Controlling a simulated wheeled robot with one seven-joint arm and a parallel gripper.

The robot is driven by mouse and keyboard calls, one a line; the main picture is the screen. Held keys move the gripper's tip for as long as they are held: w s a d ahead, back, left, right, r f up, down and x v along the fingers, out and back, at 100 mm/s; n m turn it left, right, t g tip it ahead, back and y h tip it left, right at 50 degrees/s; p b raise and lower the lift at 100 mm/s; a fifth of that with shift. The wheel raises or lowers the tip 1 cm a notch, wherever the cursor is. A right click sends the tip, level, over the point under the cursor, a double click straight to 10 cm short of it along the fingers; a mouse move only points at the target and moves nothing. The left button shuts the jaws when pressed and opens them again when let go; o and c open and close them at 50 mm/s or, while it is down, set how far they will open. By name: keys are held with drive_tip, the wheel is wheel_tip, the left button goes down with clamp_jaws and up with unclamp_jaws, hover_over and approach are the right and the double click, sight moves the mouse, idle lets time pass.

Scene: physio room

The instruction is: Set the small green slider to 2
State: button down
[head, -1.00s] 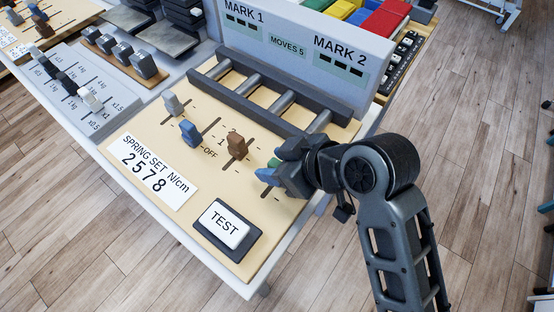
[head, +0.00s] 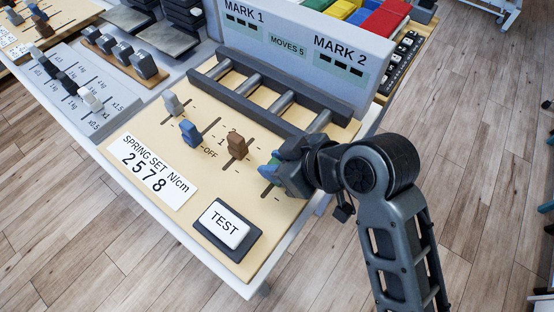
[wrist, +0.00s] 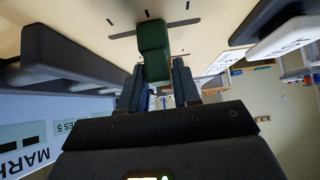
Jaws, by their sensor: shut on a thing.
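The small green slider (wrist: 153,50) stands upright on its short slot in the beige panel (head: 185,105). My gripper (wrist: 157,85) is shut on it, with one finger on each side. In the head view, my gripper (head: 277,175) covers most of the slider, and only a bit of green shows at its upper left. Part of the dark slot shows on the near side of my fingers. The labels 2, 1 and OFF (head: 210,153) stand left of the brown slider; which mark the green slider is level with cannot be told.
Brown (head: 237,146), blue (head: 190,133) and grey (head: 172,104) sliders stand left of my gripper. A barred rail (head: 285,102) runs close behind.

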drive_tip(key=shift+w+d, duration=1.25)
drive_tip(key=shift+w, duration=0.3)
drive_tip(key=c, duration=1)
unclamp_jaws()
drive_tip(key=shift+o, duration=0.2)
drive_tip(key=shift+r, duration=0.1)
drive_tip(key=v, duration=0.7)
drive_tip(key=shift+d+r, duration=0.15)
drive_tip(key=shift+d, duration=0.1)
drive_tip(key=shift+s, duration=0.1)
